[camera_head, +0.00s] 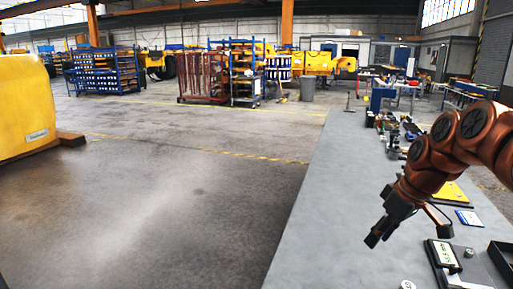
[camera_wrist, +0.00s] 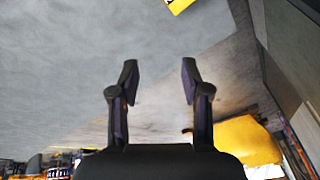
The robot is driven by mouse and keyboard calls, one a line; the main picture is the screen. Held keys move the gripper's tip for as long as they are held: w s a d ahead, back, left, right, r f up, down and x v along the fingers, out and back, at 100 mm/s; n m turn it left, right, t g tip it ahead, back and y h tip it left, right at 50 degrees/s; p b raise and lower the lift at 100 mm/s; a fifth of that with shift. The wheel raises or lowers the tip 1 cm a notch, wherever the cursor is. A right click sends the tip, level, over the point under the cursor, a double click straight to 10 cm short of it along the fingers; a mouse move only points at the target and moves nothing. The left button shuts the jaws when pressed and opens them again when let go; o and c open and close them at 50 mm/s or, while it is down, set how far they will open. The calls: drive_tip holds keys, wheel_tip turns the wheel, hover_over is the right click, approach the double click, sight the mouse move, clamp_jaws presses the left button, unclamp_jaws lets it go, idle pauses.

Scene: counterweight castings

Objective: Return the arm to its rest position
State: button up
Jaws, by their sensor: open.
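My arm reaches in from the right edge of the head view and bends down over the grey table (camera_head: 318,190). My gripper (camera_head: 371,241) hangs above the table top, clear of the things on it. In the wrist view my gripper (camera_wrist: 158,82) is open, with its two dark fingers apart and nothing between them. The wrist view looks past the fingers at grey surface.
Under and beside my arm lie a black device (camera_head: 442,256), a small round metal piece (camera_head: 407,285), a yellow plate (camera_head: 452,193) and a dark tray (camera_head: 502,262). Tools crowd the table's far end. A yellow casting (camera_head: 25,105) stands at left. The table's left part is clear.

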drive_tip(key=s+a+f+m+g+h, duration=0.15)
drive_tip(key=s+a+f, duration=0.25)
drive_tip(key=s+a, duration=0.8)
drive_tip(key=s+a+f+m+g, duration=0.1)
drive_tip(key=s+f+m, duration=0.1)
drive_tip(key=s+f, duration=0.2)
drive_tip(key=s+a+f+m+g+h, duration=0.1)
drive_tip(key=s+f, duration=0.3)
drive_tip(key=s, duration=0.7)
drive_tip(key=shift+s+m, duration=0.3)
drive_tip(key=shift+m, duration=0.25)
drive_tip(key=shift+h, duration=0.25)
drive_tip(key=shift+c, duration=0.2)
drive_tip(key=shift+d, duration=0.1)
drive_tip(key=shift+c, duration=0.3)
